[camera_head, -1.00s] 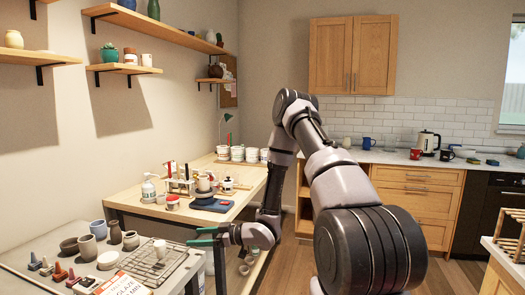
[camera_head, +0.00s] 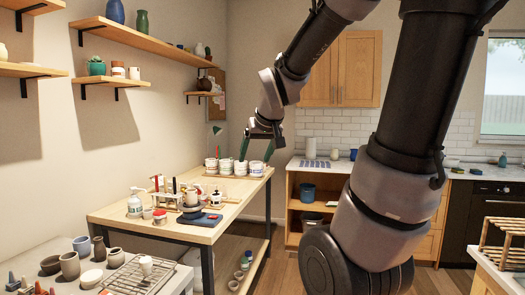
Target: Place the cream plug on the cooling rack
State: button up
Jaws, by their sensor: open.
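A wire cooling rack (camera_head: 124,284) lies on the grey table at the lower left. A small cream plug-like piece (camera_head: 146,265) stands upright on the rack, near its middle; it is small in the picture and I take it to be the cream plug. My gripper (camera_head: 256,157) is open and empty. Its green fingers point down, well above and to the right of the rack, in front of the white tubs at the back of the wooden table. It is far from the plug.
Several pots (camera_head: 69,265) stand left of the rack, with small dark and red cones at the lower left edge. The wooden table (camera_head: 228,213) holds a blue scale (camera_head: 200,220), bottles and several white tubs (camera_head: 226,168). Shelves line the left wall.

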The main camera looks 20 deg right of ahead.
jog(key=s+a+r+m+y, duration=0.1)
jog(key=s+a, duration=0.1)
jog(key=s, duration=0.4)
jog(key=s+a+r+m+g+y, duration=0.1)
jog(key=s+r, duration=0.1)
jog(key=s, duration=0.5)
jog(key=shift+a+r+m, duration=0.15)
jog(key=shift+a+m, duration=0.2)
jog(key=shift+m, duration=0.05)
jog(key=shift+c, duration=0.3)
